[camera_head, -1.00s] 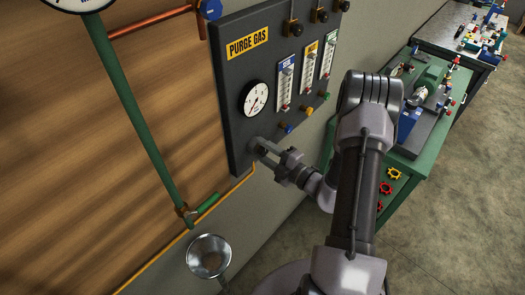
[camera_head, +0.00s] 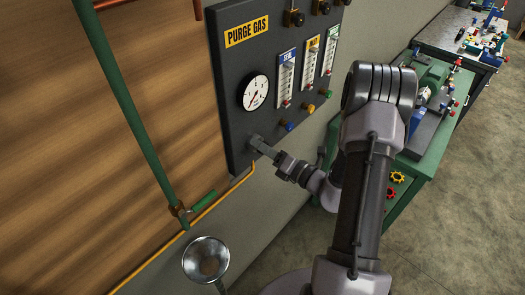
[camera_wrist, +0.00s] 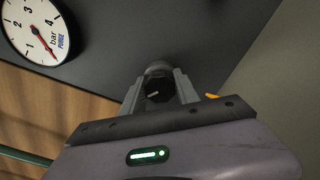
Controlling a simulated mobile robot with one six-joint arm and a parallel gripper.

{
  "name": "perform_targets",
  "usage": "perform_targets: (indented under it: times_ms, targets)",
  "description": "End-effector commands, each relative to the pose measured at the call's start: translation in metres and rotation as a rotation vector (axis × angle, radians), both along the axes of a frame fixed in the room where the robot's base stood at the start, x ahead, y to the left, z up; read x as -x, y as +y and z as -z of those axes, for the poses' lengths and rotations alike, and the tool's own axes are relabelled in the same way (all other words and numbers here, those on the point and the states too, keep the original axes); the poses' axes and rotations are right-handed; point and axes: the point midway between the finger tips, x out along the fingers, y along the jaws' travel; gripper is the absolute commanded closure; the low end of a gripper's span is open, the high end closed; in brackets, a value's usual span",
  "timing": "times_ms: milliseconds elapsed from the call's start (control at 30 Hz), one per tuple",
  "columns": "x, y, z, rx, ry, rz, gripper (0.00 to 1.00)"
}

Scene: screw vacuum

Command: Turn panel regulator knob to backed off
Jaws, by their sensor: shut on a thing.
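The regulator knob (camera_wrist: 157,90) is a dark round knob with a pale pointer line, low on the dark grey purge gas panel (camera_head: 232,80). In the wrist view it sits between the two fingers of my gripper (camera_wrist: 158,92), which is shut on it. In the head view my gripper (camera_head: 260,144) reaches the panel's lower corner below the gauge and mostly hides the knob. The purge pressure gauge (camera_wrist: 33,27) has a white face and a red needle, and shows in the head view too (camera_head: 254,92).
Flowmeters (camera_head: 287,77) with coloured knobs below them are right of the gauge. A yellow tube (camera_head: 238,183) runs from below the panel. A green pipe (camera_head: 130,110) stands left and a metal funnel (camera_head: 206,260) is below. A green bench (camera_head: 425,165) stands right.

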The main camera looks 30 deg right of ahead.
Motion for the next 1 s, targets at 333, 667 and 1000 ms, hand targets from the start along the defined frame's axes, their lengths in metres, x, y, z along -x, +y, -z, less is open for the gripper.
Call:
perform_targets:
  times_ms: [333,667,1000]
  targets:
    - [0.0001,0.0001,0.0038,0.298,-0.107,0.001,1.00]
    - [0.0002,0.0004,0.0029,0.517,-0.187,-0.001,1.00]
    - [0.0003,0.0004,0.0012,0.626,-0.227,-0.001,1.00]
